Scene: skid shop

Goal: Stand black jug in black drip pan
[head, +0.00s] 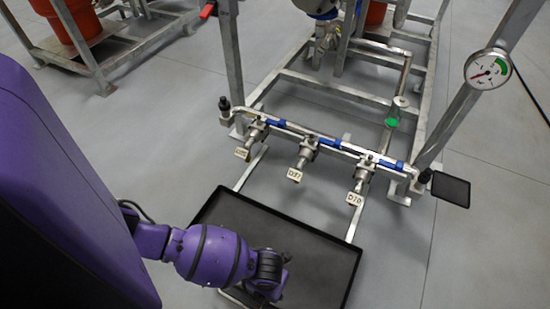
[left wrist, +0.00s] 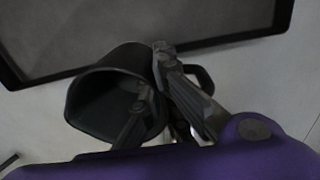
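The black drip pan (head: 312,252) is a flat, low-rimmed rectangle on the floor, below the valve rail. It also fills the top of the left wrist view (left wrist: 175,22). The black jug (left wrist: 88,92) shows in the left wrist view with its open mouth toward the camera and its handle on the right. It overlaps the pan's near edge there; its height above the floor cannot be told. My left gripper (left wrist: 150,82) has one finger inside the mouth and one outside, closed on the jug's wall. In the head view my left gripper (head: 268,277) hides the jug. My right gripper is not in view.
A steel skid frame (head: 335,82) with a rail of several blue-handled valves (head: 305,150) and hanging tags stands behind the pan. A pressure gauge (head: 488,69) is at upper right, with a small black plate (head: 450,190) below. Grey floor is clear at right.

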